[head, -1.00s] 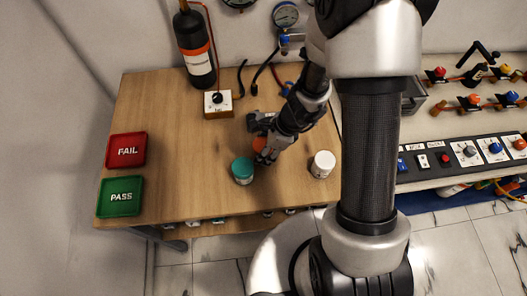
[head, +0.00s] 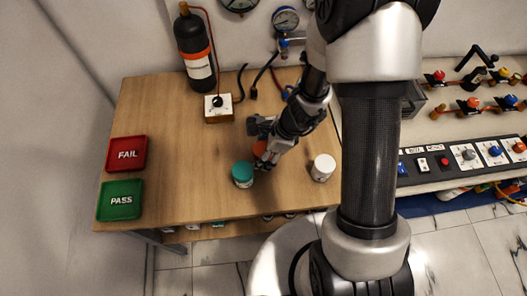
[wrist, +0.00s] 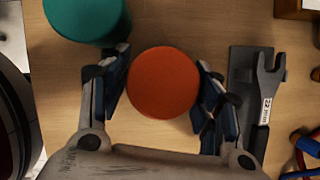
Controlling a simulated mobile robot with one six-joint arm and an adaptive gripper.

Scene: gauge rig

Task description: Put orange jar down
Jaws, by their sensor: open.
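The orange jar (wrist: 162,82) stands on the wooden table (head: 170,130), its round lid seen from above in the wrist view. My gripper (wrist: 160,90) is open around it, one finger on each side, with a narrow gap showing by the lid. In the head view the orange jar (head: 260,148) is partly hidden behind my gripper (head: 264,160). The teal-lidded jar (head: 242,174) stands close by; in the wrist view its lid (wrist: 85,18) is just beyond the left finger.
A white-lidded jar (head: 323,167) stands to the right. A grey wrench-like tool (wrist: 262,95) lies close to the right finger. Red FAIL (head: 127,154) and green PASS (head: 120,201) trays lie at the left. The table between trays and jars is clear.

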